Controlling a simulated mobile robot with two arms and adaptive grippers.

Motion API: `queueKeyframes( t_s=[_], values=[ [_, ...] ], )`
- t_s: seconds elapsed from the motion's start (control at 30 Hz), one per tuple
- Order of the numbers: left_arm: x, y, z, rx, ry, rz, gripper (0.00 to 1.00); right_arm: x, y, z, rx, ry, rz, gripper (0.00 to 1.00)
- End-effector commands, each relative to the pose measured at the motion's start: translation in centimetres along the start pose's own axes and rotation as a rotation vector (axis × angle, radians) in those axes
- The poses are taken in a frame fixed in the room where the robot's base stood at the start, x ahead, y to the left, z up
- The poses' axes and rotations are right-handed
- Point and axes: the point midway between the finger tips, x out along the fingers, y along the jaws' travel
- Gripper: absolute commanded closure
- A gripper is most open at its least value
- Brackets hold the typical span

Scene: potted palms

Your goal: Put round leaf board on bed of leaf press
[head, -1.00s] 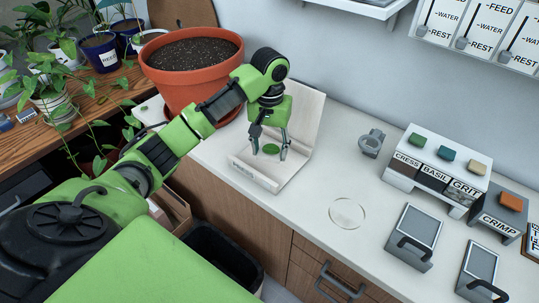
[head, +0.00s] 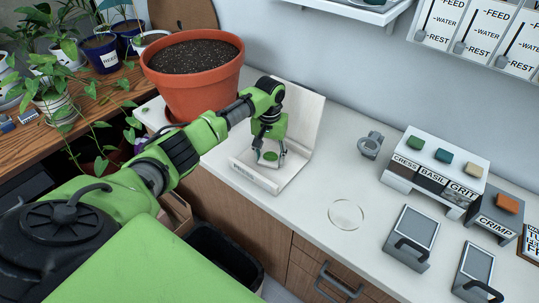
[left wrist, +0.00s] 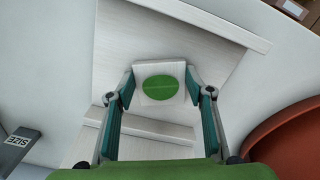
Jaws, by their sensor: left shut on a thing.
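The round leaf board is a small pale square board with a green disc (head: 270,156); it also shows in the left wrist view (left wrist: 160,83). My left gripper (head: 268,159) is shut on it, with one finger at each side in the left wrist view (left wrist: 163,90). The board is over a white L-shaped stand (head: 304,118) with a tall back and a low labelled front lip. I cannot tell its exact height above the stand. My right gripper is not in view.
A terracotta pot (head: 196,95) stands close behind my left arm. A clear round disc (head: 346,214) lies on the white counter (head: 300,215). A grey ring-shaped item (head: 370,145) and a labelled box (head: 433,175) are to the right. The counter around the disc is free.

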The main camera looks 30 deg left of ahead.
Motion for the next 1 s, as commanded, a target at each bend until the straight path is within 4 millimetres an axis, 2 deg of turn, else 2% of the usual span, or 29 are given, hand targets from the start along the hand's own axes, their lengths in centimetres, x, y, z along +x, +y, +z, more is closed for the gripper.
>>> queueKeyframes(
  t_s=[0.3,0.33,0.4,0.77,0.87,1.0],
  values=[
    [0.3,0.1,0.0,0.001,0.0,0.002,0.72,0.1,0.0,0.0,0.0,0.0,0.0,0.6],
    [0.4,0.1,0.0,0.001,0.0,0.002,0.5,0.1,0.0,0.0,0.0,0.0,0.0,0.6],
    [0.3,0.1,0.0,0.001,0.001,0.002,0.35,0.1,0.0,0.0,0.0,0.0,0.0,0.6],
    [0.1,0.0,0.0,0.0,0.001,0.001,0.35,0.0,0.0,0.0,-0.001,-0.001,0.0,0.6],
    [-0.7,0.0,-0.1,0.0,0.004,0.002,0.35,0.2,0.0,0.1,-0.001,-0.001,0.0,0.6],
    [-3.2,0.1,-0.2,0.002,0.006,0.003,0.35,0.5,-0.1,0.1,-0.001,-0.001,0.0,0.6]
  ],
)
